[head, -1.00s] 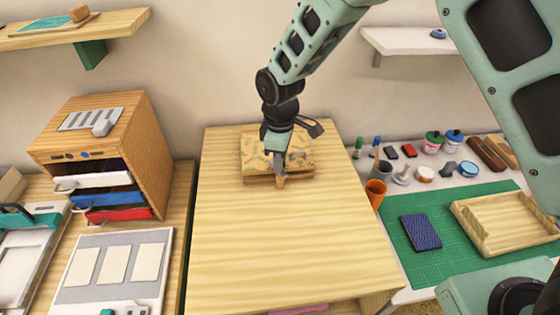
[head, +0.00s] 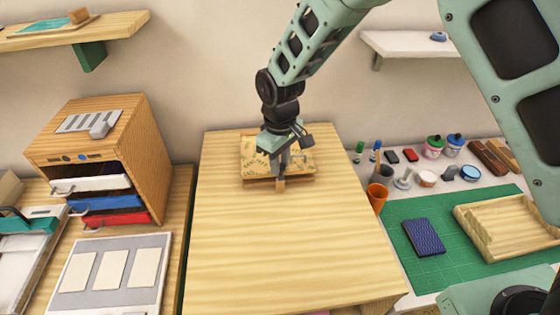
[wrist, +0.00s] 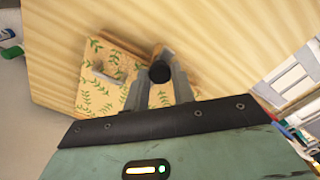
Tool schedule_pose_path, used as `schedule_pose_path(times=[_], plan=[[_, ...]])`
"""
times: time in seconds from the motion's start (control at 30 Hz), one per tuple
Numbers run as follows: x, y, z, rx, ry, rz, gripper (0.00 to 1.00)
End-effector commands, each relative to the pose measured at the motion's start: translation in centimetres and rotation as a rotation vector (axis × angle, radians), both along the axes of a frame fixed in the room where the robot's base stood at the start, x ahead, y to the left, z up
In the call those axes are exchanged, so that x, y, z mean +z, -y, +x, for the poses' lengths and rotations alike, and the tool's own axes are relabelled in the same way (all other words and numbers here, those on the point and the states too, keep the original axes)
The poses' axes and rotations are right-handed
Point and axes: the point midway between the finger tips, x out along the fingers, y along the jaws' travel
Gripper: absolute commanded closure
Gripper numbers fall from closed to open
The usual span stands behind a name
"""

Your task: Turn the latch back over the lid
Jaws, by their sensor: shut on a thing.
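A wooden box with a leaf-patterned lid (head: 262,155) lies flat on the wooden tabletop; the patterned lid also shows in the wrist view (wrist: 97,88). A small wooden latch (head: 280,184) sits at the box's front edge, and its dark round end shows in the wrist view (wrist: 159,72). My gripper (head: 280,174) points down at that edge. In the wrist view its two fingers are close on either side of the latch, shut on it. The fingers and wrist hide part of the lid and of the latch.
The wooden tabletop (head: 285,245) in front of the box is clear. A drawer cabinet (head: 130,135) stands at left. At right are an orange cup (head: 377,197), a green mat (head: 400,235), a blue patterned pad (head: 424,236) and a wooden tray (head: 470,220).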

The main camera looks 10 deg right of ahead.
Motion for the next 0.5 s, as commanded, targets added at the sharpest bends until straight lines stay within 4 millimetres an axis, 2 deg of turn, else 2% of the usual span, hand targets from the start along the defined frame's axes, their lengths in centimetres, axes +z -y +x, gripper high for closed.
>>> schedule_pose_path(times=[0.23,0.27,0.33,0.5], plan=[[0.12,0.01,0.11,-0.001,0.003,0.001,0.98],[0.12,0.01,0.11,-0.001,0.003,0.001,0.72],[0.11,0.01,0.11,-0.001,0.003,0.001,0.53],[0.06,0.01,0.06,0.0,0.002,0.001,0.53]])
